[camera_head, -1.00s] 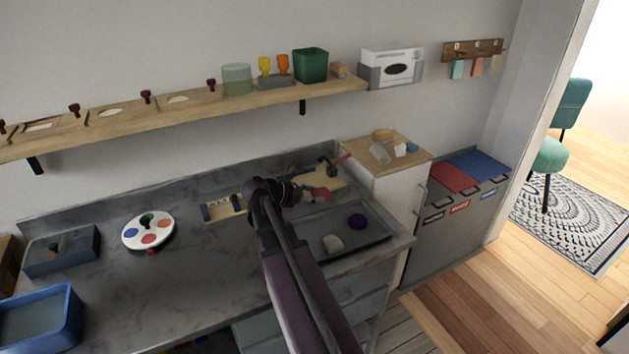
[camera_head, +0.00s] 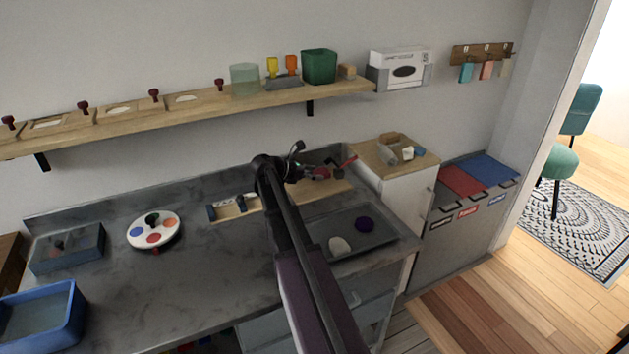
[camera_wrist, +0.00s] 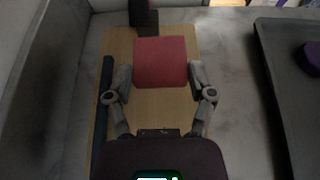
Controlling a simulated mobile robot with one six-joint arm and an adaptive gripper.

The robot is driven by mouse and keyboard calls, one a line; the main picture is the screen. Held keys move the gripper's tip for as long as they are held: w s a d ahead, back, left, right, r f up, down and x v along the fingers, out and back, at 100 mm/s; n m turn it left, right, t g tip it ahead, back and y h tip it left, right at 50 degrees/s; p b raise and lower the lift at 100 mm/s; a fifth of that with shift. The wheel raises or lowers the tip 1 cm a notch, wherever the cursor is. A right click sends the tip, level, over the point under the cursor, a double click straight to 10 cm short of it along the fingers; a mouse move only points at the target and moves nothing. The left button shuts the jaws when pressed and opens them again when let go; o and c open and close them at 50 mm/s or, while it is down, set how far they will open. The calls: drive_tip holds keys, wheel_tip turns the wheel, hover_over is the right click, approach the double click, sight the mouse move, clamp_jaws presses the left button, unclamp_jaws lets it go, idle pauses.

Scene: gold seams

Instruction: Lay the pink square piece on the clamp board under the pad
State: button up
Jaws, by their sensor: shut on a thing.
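A pink square piece (camera_wrist: 160,62) sits between the two fingers of my gripper (camera_wrist: 161,78) in the wrist view. In the head view my gripper (camera_head: 300,170) holds the piece (camera_head: 321,173) near the back of the counter. The wooden clamp board (camera_wrist: 155,108) lies beneath it and also shows in the head view (camera_head: 337,188). The dark clamp (camera_wrist: 143,14) is at the board's far end, just beyond the piece. Its red handle (camera_head: 349,160) sticks up in the head view. I cannot tell the gap between piece and board, and the pad's underside is hidden.
A dark tray (camera_head: 385,241) with a purple and a pale lump lies in front of the board. A dark blue bar (camera_wrist: 105,95) runs along the board's left side. A wall shelf (camera_head: 225,104) is above. A paint palette (camera_head: 168,221) stands farther left.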

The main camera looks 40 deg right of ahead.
sight(314, 184)
drive_tip(key=shift+w+d+f, duration=0.1)
drive_tip(key=shift+w+d, duration=0.45)
drive_tip(key=shift+w, duration=0.3)
drive_tip(key=shift+f+b, duration=1.8)
drive_tip(key=shift+f, duration=0.1)
drive_tip(key=o, duration=1.1)
drive_tip(key=shift+o, duration=0.2)
drive_tip(key=shift+r, duration=0.2)
